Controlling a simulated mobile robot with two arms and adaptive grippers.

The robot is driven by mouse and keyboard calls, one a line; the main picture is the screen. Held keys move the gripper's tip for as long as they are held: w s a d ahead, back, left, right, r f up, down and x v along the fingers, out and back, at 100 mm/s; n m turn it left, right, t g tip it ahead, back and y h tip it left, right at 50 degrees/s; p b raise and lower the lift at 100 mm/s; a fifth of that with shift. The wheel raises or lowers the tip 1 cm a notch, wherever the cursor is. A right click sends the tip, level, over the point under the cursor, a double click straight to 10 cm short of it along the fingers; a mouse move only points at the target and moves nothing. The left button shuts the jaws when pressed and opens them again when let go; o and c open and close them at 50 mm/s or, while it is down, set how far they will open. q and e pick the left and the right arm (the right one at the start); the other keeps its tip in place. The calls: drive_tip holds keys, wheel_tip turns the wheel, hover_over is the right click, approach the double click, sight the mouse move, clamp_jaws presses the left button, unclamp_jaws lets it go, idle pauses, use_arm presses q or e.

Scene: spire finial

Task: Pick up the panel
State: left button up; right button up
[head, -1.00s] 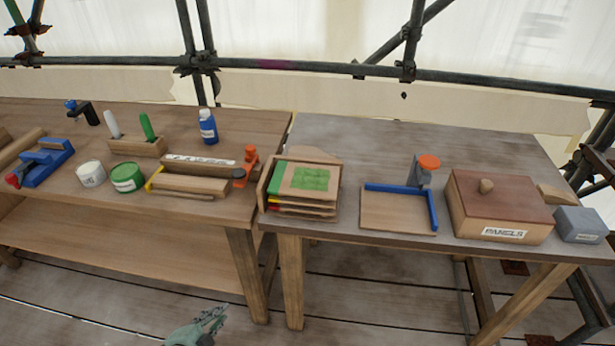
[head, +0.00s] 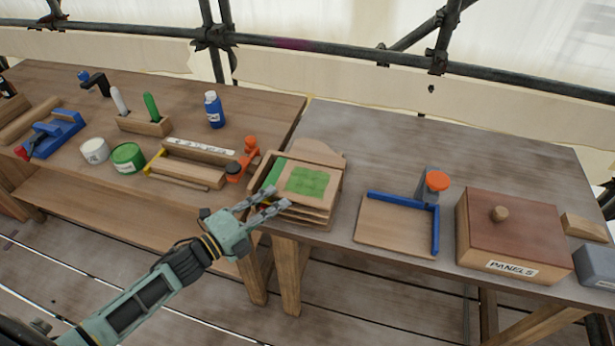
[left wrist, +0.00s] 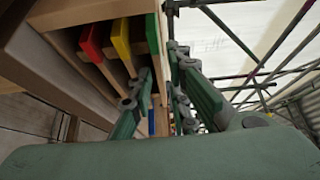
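Wooden panels sit stacked in a wooden rack (head: 322,153) on the right-hand table. The top panel (head: 300,182) has a green patch on its face. In the left wrist view, panel ends with a red tab (left wrist: 91,42), a yellow tab (left wrist: 121,38) and a green tab (left wrist: 151,34) show edge-on. My left gripper (head: 277,199) is at the front left corner of the stack. In the left wrist view its fingers (left wrist: 158,62) are apart, close to the green-tabbed panel; I cannot tell whether they touch it. My right gripper is out of view.
Right of the rack are a wooden board with a blue corner fence (head: 403,199), an orange-topped clamp (head: 437,182) and a lidded box marked PANELS (head: 512,268). An orange tool (head: 247,150) lies close left of the rack. The back of the right table is clear.

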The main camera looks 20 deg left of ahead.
sight(294, 192)
use_arm(q)
drive_tip(key=x, duration=0.1)
drive_tip(key=p+x, duration=0.1)
drive_tip(key=x, duration=0.1)
drive_tip(key=shift+s+d+r, duration=0.15)
drive_tip(key=shift+d+r, duration=0.05)
drive_tip(key=shift+r, duration=0.05)
drive_tip(key=shift+p+x, duration=0.5)
drive_tip(key=shift+x, duration=0.75)
drive_tip(key=shift+w+d+f, duration=0.25)
drive_tip(key=shift+f, duration=0.1)
clamp_jaws()
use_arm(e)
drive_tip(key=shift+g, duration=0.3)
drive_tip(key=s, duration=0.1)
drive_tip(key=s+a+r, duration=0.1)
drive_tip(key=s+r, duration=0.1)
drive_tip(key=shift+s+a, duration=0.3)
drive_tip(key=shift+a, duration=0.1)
